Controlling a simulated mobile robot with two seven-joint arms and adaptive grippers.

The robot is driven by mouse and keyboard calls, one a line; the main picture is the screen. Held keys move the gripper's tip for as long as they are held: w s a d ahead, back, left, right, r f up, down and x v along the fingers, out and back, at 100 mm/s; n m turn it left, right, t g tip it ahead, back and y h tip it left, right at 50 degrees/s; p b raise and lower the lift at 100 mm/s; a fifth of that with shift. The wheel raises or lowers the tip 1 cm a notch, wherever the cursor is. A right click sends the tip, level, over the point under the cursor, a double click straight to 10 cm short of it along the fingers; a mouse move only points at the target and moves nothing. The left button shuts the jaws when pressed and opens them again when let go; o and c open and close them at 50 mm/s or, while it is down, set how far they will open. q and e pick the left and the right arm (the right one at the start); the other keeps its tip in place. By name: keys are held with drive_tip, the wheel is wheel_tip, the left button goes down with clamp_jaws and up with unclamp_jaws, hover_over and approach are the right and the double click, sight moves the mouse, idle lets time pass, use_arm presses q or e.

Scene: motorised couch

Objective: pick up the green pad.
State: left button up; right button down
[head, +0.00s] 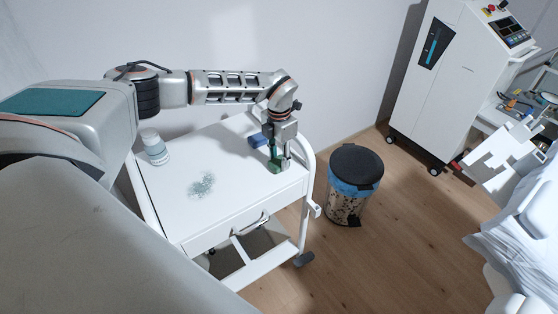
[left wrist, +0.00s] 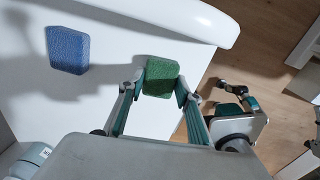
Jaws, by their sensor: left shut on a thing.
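The green pad (left wrist: 161,77) sits between the two fingertips of my left gripper in the left wrist view. My left gripper (head: 280,161) is shut on it, over the right end of the white cart's top (head: 225,150). In the head view the green pad (head: 274,165) shows partly, with the fingers covering some of it. I cannot tell whether the pad still touches the cart top. A blue pad (left wrist: 67,50) lies on the cart; it also shows behind the gripper in the head view (head: 257,140).
A white jar (head: 154,147) stands at the cart's left, and a grey-green speckled patch (head: 201,185) marks its top. A lidded bin (head: 352,185) stands on the floor right of the cart. A white machine (head: 450,85) stands at the back right.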

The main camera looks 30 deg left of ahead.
sight(279, 161)
use_arm(q)
wheel_tip(279, 161, up, 20)
idle(0.4)
drive_tip(key=shift+c, duration=0.6)
drive_tip(key=shift+f, duration=0.1)
